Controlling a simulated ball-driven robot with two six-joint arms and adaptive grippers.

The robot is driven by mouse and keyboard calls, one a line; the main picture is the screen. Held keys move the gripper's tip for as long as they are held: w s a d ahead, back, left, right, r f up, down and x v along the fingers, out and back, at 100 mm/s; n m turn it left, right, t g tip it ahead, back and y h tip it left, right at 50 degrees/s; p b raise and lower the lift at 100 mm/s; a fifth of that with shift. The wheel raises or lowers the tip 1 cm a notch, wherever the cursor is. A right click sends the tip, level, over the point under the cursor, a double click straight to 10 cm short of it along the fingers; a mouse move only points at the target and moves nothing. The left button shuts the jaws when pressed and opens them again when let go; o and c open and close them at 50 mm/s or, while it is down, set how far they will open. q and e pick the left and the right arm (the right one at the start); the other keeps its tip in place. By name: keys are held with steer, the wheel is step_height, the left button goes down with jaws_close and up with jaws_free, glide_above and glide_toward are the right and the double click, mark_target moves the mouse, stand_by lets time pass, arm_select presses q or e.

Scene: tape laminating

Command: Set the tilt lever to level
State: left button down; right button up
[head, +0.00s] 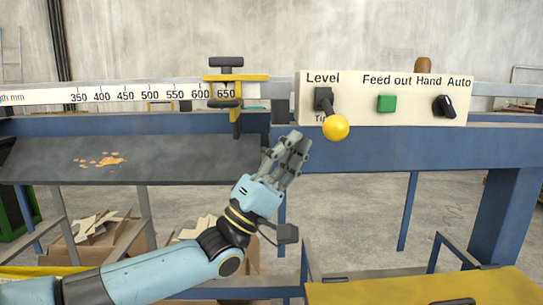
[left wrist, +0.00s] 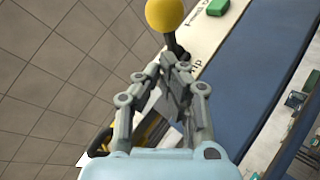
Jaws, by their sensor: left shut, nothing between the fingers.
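The tilt lever has a yellow ball knob (head: 335,127) on a dark stem that comes out of a black slot (head: 323,98) in the cream control panel (head: 357,104). "Level" is printed above the slot; a second label below it is partly hidden by the lever. The knob sits below and slightly right of the slot, pointing down towards me. My left gripper (head: 298,143) is shut and empty, just left of and slightly below the knob, apart from it in the picture. In the left wrist view the knob (left wrist: 165,14) is beyond the closed fingertips (left wrist: 177,62). My right gripper is out of view.
The panel also carries a green button (head: 387,103) and a black Hand/Auto switch (head: 444,106). A yellow clamp (head: 236,90) on the measuring scale stands left of the panel. A blue beam (head: 400,148) runs below it. A yellow surface (head: 425,287) lies at lower right.

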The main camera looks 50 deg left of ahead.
arm_select(q)
steer(key=shift+w+d+r, duration=0.2)
steer(key=shift+d+r, duration=0.05)
steer(key=shift+d, duration=0.2)
steer(key=shift+w+d+r, duration=0.15)
steer(key=shift+d+r, duration=0.05)
steer(key=shift+d, duration=0.2)
